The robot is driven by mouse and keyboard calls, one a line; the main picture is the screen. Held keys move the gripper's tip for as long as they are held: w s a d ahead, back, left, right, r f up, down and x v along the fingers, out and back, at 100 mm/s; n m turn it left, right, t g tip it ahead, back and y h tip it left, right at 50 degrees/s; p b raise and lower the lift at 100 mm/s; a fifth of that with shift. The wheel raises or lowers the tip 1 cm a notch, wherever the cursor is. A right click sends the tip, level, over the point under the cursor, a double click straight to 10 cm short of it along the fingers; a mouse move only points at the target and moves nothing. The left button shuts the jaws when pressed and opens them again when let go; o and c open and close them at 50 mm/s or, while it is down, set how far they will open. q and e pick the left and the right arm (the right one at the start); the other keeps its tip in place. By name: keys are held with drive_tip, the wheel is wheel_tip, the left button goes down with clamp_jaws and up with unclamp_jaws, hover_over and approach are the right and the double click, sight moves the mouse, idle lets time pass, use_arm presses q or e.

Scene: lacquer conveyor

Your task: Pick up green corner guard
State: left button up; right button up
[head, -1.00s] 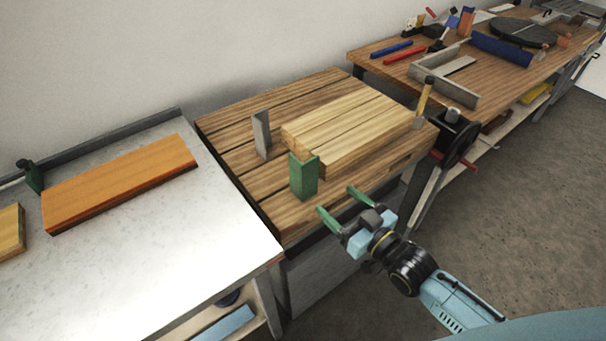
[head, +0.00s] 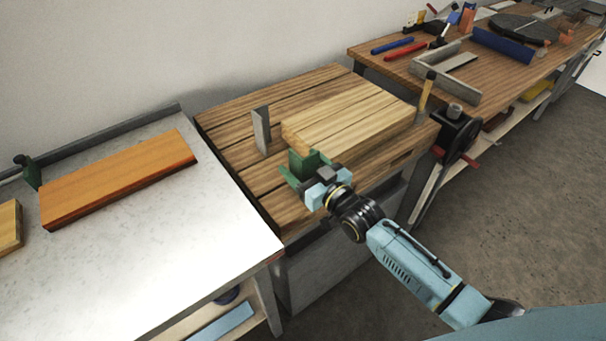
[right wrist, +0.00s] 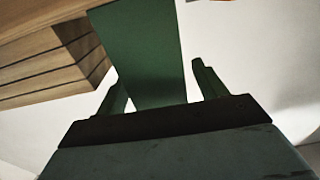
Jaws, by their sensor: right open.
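The green corner guard (head: 297,160) stands upright on the slatted wooden workbench (head: 240,150), at the near left corner of the light wood block. My right gripper (head: 302,172) is open, with its two green fingers at either side of the guard in the head view; its body hides the guard's lower part. In the right wrist view the guard (right wrist: 140,50) rises between the spread fingers (right wrist: 155,88). Whether a finger touches it I cannot tell. My left gripper is not in view.
The light wood block (head: 350,120) lies right behind the guard. A grey corner guard (head: 261,130) stands to its left. A wood-handled tool (head: 427,95) and a black vise (head: 457,135) are at the right edge. The metal table (head: 150,240) with an orange board (head: 120,178) is left.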

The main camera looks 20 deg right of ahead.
drive_tip(key=shift+w+a, duration=0.1)
drive_tip(key=shift+w, duration=0.2)
drive_tip(key=shift+c, duration=0.4)
drive_tip(key=c, duration=1)
drive_tip(key=shift+r, duration=0.1)
